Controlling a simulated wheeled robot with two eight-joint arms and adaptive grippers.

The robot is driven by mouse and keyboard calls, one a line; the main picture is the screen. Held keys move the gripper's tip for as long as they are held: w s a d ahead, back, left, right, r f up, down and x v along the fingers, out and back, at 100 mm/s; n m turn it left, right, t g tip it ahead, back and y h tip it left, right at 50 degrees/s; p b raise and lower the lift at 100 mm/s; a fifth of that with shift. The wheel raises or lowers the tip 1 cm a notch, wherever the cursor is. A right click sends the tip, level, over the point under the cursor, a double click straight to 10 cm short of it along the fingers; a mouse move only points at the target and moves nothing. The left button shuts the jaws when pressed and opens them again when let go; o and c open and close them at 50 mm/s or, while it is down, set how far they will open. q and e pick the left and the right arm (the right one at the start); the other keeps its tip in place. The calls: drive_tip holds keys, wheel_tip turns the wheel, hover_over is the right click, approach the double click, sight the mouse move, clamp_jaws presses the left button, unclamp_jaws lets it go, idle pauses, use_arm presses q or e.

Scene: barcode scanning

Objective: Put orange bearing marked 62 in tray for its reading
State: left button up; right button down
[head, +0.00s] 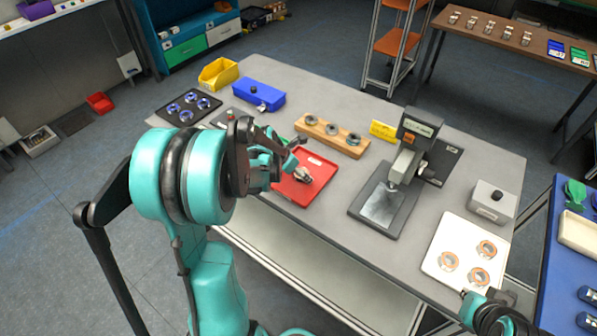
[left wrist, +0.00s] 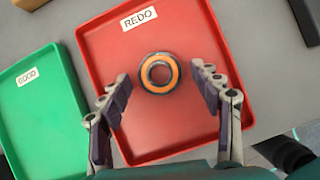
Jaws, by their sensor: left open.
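An orange bearing (left wrist: 158,73) with a dark metal rim lies flat in the red tray (left wrist: 185,135), which is labelled REDO. Its marking cannot be read. My left gripper (left wrist: 165,95) is open; its two fingers stand apart on either side of the bearing, with gaps, and grip nothing. In the head view the left gripper (head: 303,177) is over the red tray (head: 325,174) and hides the bearing. My right gripper (head: 480,303) is at the lower right, by the front edge of the white tray (head: 438,246); its finger opening cannot be made out.
A green tray (left wrist: 40,110) labelled GOOD adjoins the red one on the left. A press-like device (head: 408,150) stands mid-table. A wooden block (head: 335,142) with rings stands behind the red tray.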

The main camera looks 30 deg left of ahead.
use_arm(q)
drive_tip(key=shift+r, duration=0.1)
drive_tip(key=shift+r, duration=0.25)
drive_tip(key=p+v, duration=0.4)
drive_tip(key=v, duration=0.8)
drive_tip(key=s+d+r+m, duration=0.1)
drive_tip(key=s+d+m, duration=0.3)
drive_tip(key=m, duration=0.7)
drive_tip(key=s+d+r+m+t+y, duration=0.1)
drive_tip(key=s+d+m, duration=0.3)
drive_tip(key=d+m, duration=0.4)
drive_tip(key=s+d+r+m, duration=0.1)
drive_tip(key=s+d+m, duration=0.3)
drive_tip(key=m, duration=0.9)
drive_tip(key=shift+s+d+r+m+y, duration=0.2)
drive_tip(key=shift+s+d+m+y, duration=0.15)
drive_tip(key=shift+d, duration=0.6)
wheel_tip(320, 180, down, 4)
drive_tip(key=b, duration=0.4)
drive_tip(key=shift+f, duration=0.2)
